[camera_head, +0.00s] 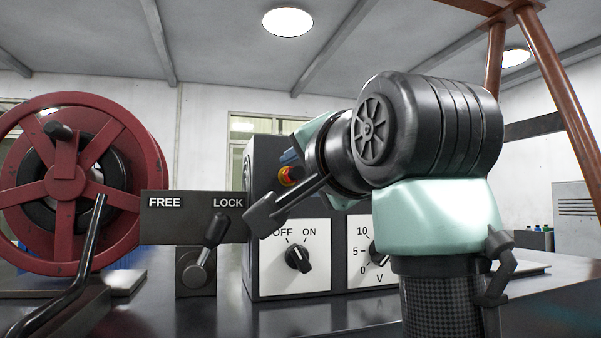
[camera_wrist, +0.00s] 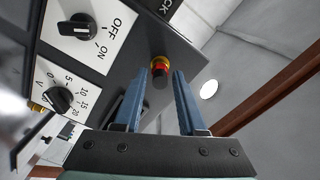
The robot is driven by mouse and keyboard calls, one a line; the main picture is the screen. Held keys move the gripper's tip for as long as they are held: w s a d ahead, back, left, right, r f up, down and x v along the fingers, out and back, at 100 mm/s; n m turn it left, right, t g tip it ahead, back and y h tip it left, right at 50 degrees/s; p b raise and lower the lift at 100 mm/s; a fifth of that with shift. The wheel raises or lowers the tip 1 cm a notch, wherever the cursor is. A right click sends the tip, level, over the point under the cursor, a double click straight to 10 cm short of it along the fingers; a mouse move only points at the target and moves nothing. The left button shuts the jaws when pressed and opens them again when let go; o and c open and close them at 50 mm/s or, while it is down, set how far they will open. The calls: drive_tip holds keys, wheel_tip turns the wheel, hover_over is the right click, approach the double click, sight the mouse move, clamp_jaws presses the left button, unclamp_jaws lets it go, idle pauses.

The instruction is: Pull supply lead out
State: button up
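A red-and-yellow fitting with a black end (camera_wrist: 160,67) sits on the dark control box (camera_wrist: 130,45). It also shows in the head view (camera_head: 290,175), high on the box near my gripper. I cannot tell whether this fitting is the supply lead's plug; no cable is clear. My gripper (camera_wrist: 159,76) is open, its blue fingers apart on either side of the fitting in the wrist view. Whether the fitting lies between the fingers or beyond the tips is unclear. In the head view my arm hides most of the gripper; only a bit of blue finger shows.
The box carries an OFF/ON knob (camera_head: 298,259) and a voltage dial (camera_head: 377,254). Left of it stands a FREE/LOCK plate (camera_head: 194,217), its lever (camera_head: 208,242) leaning toward LOCK. A red wheel (camera_head: 67,187) stands far left. A brown frame (camera_head: 560,85) rises at right.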

clamp_jaws()
idle(0.4)
drive_tip(key=shift+b+v, duration=0.9)
drive_tip(key=shift+v, duration=1.7)
